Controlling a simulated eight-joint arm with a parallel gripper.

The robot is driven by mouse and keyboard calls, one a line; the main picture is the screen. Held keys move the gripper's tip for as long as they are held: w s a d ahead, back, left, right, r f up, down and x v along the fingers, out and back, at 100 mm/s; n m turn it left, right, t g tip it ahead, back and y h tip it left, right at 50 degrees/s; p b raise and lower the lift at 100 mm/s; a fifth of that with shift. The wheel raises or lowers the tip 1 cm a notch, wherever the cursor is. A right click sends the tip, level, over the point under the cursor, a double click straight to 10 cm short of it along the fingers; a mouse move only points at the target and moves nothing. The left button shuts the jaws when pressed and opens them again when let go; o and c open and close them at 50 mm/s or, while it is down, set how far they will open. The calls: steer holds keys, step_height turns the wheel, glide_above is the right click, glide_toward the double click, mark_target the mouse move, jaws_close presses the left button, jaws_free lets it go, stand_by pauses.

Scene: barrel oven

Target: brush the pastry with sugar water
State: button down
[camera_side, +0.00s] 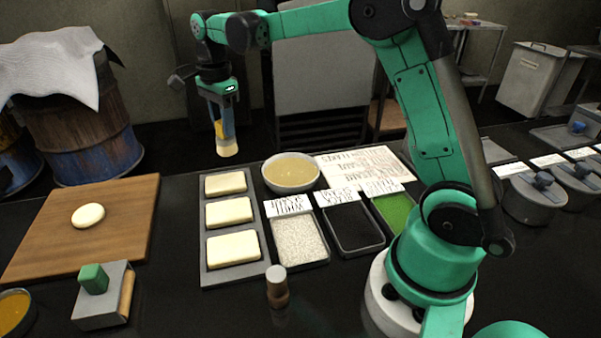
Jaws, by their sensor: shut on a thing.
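My gripper (220,108) points down at the upper middle, shut on a brush (228,148) with pale bristles facing down. The brush hangs in the air above the back end of a grey tray (207,276). Three pale rectangular pastries lie in a column on that tray: a back one (225,183), a middle one (228,212) and a front one (233,248). The brush looks apart from them. A bowl of cloudy yellowish liquid (290,171), likely the sugar water, stands right of the back pastry.
Labelled trays of white sesame (299,241), a black topping (353,228) and a green topping (395,211) stand to the right. A wooden board (120,225) with a round dough piece (88,215) is at left. A scraper block (102,295) and a small shaker (277,287) stand in front.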

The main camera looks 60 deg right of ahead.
mark_target(236, 152)
steer(key=shift+w+a+f, duration=0.45)
steer(key=shift+a+f, duration=0.2)
steer(key=shift+f, duration=0.25)
steer(key=shift+w+a+f, duration=0.45)
steer(key=shift+a+f, duration=0.25)
steer(key=shift+f, duration=0.25)
steer(key=shift+w+a+f, duration=0.45)
steer(key=shift+a+f, duration=0.2)
steer(key=shift+f, duration=0.25)
steer(key=shift+f, duration=0.5)
steer(key=shift+s, duration=0.1)
steer(key=shift+s+d, duration=2.1)
steer(key=shift+d, duration=0.1)
steer(key=shift+w+a, duration=2.2)
steer(key=shift+a, duration=0.05)
steer(key=shift+s+d, duration=2.2)
steer(key=shift+d, duration=0.05)
steer(key=shift+w+a, duration=2.15)
steer(key=shift+a, duration=0.05)
